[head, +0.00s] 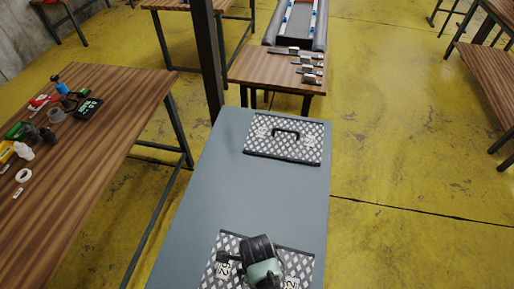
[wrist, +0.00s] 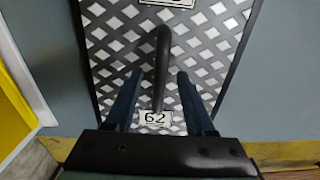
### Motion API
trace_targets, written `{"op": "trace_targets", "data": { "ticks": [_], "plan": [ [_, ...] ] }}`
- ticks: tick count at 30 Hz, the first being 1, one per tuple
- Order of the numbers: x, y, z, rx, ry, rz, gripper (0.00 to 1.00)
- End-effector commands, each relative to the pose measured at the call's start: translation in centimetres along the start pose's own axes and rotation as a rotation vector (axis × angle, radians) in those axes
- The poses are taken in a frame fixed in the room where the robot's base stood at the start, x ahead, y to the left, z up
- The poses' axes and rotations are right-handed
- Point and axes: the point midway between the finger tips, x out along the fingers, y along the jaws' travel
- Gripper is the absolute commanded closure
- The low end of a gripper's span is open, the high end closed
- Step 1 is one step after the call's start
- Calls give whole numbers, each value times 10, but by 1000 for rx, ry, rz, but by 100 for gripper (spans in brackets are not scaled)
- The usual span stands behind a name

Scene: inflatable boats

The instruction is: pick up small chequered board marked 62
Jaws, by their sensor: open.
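The small chequered board marked 62 (head: 228,243) lies flat at the near end of the blue-grey table, partly hidden under my arm. In the wrist view the board (wrist: 215,42) fills the middle, with a white 62 label (wrist: 155,118) and a dark arched handle (wrist: 162,55). My gripper (wrist: 159,76) is open, with one finger on each side of the handle in that view. The handle looks free of both fingers; whether the fingers are down at its height I cannot tell. In the head view my arm hides the fingertips.
A second chequered board (head: 290,149) with a black handle lies at the table's far end. The blue-grey table (head: 250,200) is bare between the boards. A wooden bench (head: 110,140) with loose tools stands left, beside a dark post (head: 207,60).

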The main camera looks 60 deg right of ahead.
Motion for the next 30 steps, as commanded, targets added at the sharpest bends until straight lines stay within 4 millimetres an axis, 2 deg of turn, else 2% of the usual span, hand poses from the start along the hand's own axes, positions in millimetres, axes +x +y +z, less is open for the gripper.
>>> {"op": "trace_targets", "data": {
  "ticks": [3, 10, 19, 30],
  "plan": [
    [7, 0, 0, 0, 0, 0, 45],
    [8, 0, 0, 0, 0, 0, 45],
    [8, 0, 0, 0, 0, 0, 99],
    [8, 0, 0, 0, 0, 0, 100]
  ]
}}
